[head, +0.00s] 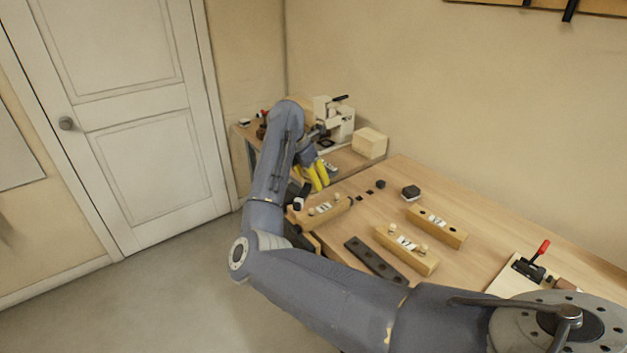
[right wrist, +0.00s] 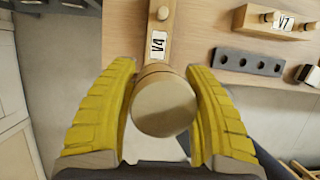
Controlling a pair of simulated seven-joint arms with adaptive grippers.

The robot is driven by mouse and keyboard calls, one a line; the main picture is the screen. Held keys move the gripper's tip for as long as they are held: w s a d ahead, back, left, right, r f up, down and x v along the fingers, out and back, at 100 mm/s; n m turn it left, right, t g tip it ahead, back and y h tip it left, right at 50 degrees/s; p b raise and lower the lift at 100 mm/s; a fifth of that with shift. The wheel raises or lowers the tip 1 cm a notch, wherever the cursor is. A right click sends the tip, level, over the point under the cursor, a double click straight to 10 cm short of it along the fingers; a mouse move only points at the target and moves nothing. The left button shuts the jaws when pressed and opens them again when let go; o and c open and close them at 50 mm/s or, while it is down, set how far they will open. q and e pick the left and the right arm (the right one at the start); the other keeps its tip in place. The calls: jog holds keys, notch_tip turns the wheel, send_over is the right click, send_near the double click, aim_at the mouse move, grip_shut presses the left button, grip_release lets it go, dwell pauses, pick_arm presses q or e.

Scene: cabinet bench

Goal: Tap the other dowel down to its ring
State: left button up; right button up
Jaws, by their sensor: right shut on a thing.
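A wooden block labelled V4 (right wrist: 158,45) lies on the bench below my right gripper. It also shows in the head view (head: 322,214), near the bench's left edge. One pale dowel (right wrist: 163,13) stands at its far end. The near end of the block, with anything on it, is hidden behind a round wooden piece (right wrist: 165,105), which looks like a mallet head seen end-on. My right gripper (head: 316,177) has yellow fingers on either side of this piece and is shut on it. Whether the piece touches a dowel cannot be told. My left gripper is not in view.
A block labelled V7 (right wrist: 285,22) with two dowels and a dark strip with holes (head: 375,260) lie to the right. Another block (head: 437,227) lies behind them. A board with a red-handled clamp (head: 530,268) is at the right. A machine (head: 335,120) stands at the back left.

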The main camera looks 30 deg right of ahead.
jog(key=c, duration=0.7)
jog(key=shift+d+r, duration=0.1)
jog(key=shift+r, duration=0.05)
jog(key=shift+c, duration=0.2)
jog(key=d+r, duration=0.2)
jog(key=d, duration=0.9)
jog(key=shift+w+a+f, duration=0.1)
jog(key=shift+w+f, duration=0.1)
jog(key=shift+f, duration=1.15)
jog(key=shift+w+a+f, duration=0.1)
jog(key=shift+w+f, duration=0.1)
jog(key=shift+f, duration=1.15)
